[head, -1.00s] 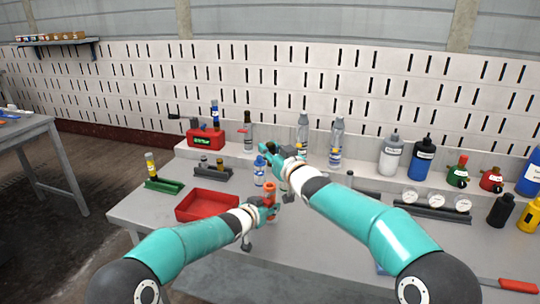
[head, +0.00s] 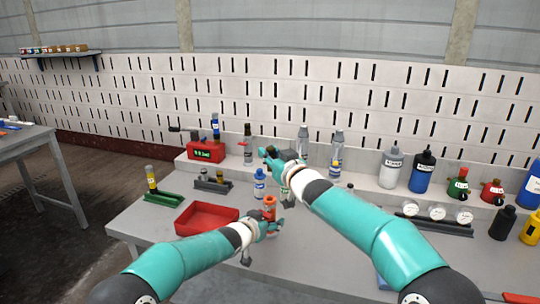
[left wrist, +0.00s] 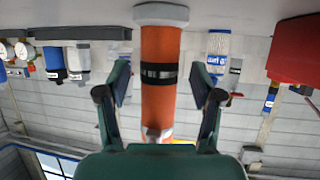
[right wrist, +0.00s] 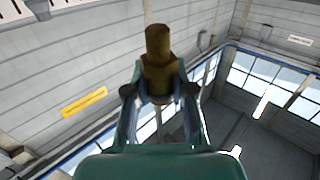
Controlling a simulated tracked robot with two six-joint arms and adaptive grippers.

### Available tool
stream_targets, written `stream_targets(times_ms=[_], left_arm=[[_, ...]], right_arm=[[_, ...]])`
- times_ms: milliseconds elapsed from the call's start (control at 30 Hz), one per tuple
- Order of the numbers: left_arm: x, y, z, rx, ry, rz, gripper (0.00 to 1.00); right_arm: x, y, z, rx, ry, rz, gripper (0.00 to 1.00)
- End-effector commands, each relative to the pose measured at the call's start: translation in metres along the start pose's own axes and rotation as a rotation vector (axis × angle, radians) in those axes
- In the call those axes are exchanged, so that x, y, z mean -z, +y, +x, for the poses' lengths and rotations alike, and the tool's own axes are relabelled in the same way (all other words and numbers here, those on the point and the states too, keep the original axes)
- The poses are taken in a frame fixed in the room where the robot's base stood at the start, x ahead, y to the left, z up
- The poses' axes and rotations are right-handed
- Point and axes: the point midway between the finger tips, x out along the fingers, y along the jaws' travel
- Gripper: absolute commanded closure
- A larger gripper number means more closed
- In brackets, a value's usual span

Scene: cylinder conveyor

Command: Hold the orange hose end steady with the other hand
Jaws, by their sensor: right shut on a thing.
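The orange hose end (head: 269,208) stands upright on the bench. In the left wrist view, which is upside down, it is an orange cylinder (left wrist: 160,105) with a black band and a grey collar. My left gripper (left wrist: 160,92) is open, one finger on each side of the orange cylinder, with a gap on both sides. In the head view my left gripper (head: 267,224) is beside its lower part. My right gripper (right wrist: 160,92) is shut on a brass fitting (right wrist: 159,60), held in the air. In the head view my right gripper (head: 270,156) is above and behind the hose end.
A red tray (head: 180,228) lies left of the hose end, and a blue-capped bottle (head: 259,186) stands just behind it. A gauge rack (head: 436,224) and several bottles stand at the right. The front of the bench is mostly clear.

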Motion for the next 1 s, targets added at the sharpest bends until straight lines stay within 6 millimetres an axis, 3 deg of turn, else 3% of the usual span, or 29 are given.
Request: stream_targets(times_ms=[267, 467, 1000], left_arm=[[0.001, 0.000, -0.001, -0.001, 0.001, 0.000, 0.34], [0.001, 0.000, -0.015, -0.003, 0.002, -0.002, 0.34], [0.000, -0.001, -0.104, 0.001, 0.000, -0.001, 0.34]], right_arm=[[0.000, 0.000, 0.000, 0.000, 0.000, 0.000, 1.00], [0.000, 0.000, 0.000, 0.000, 0.000, 0.000, 1.00], [0.000, 0.000, 0.000, 0.000, 0.000, 0.000, 1.00]])
